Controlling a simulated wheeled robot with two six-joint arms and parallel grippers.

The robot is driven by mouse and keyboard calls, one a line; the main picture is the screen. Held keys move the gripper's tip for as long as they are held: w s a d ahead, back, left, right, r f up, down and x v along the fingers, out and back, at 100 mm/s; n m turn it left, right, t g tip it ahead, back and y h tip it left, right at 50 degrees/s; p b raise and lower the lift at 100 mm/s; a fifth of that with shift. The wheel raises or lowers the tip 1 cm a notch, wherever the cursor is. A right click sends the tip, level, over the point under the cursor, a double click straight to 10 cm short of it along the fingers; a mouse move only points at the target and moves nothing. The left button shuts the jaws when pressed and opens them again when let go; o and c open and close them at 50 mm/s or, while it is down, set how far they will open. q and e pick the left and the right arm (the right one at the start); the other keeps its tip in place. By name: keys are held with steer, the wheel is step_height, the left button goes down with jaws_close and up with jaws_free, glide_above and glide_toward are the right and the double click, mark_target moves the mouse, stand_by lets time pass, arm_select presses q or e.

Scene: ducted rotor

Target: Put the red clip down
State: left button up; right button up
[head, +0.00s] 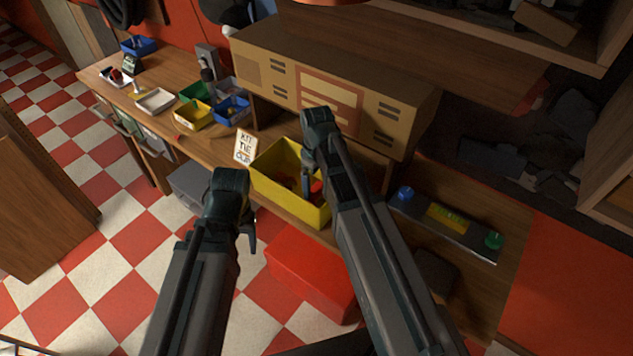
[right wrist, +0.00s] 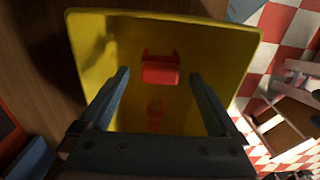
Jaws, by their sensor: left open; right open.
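A red clip (right wrist: 160,68) lies inside the yellow bin (right wrist: 88,40), between and beyond the fingertips in the right wrist view. A second, darker red shape (right wrist: 157,115) shows on the bin's inside nearer to me; I cannot tell whether it is another piece or a reflection. In the head view the yellow bin (head: 278,155) stands on the bench, with red showing inside it. My right gripper (head: 312,185) is open and points down into the bin, apart from the clip. My left gripper (head: 248,232) is open and empty, left of the bin and in front of the bench.
A white card (head: 245,147) stands beside the yellow bin. Small blue, green and yellow bins (head: 195,115) are further left on the bench. A panel with blue and green knobs (head: 445,220) lies to the right. A red box (head: 310,275) is below the bench front.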

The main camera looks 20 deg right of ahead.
mark_target(317, 186)
step_height(317, 186, up, 11)
steer(key=p, duration=1)
steer(key=s+a+m+h, duration=0.1)
steer(key=s+a+m, duration=0.3)
steer(key=s+a, duration=0.7)
steer(key=s, duration=0.3)
steer(key=shift+f, duration=0.15)
steer(key=shift+b, duration=0.35)
step_height(317, 186, down, 12)
steer(key=b, duration=1.1)
steer(key=shift+b, duration=0.4)
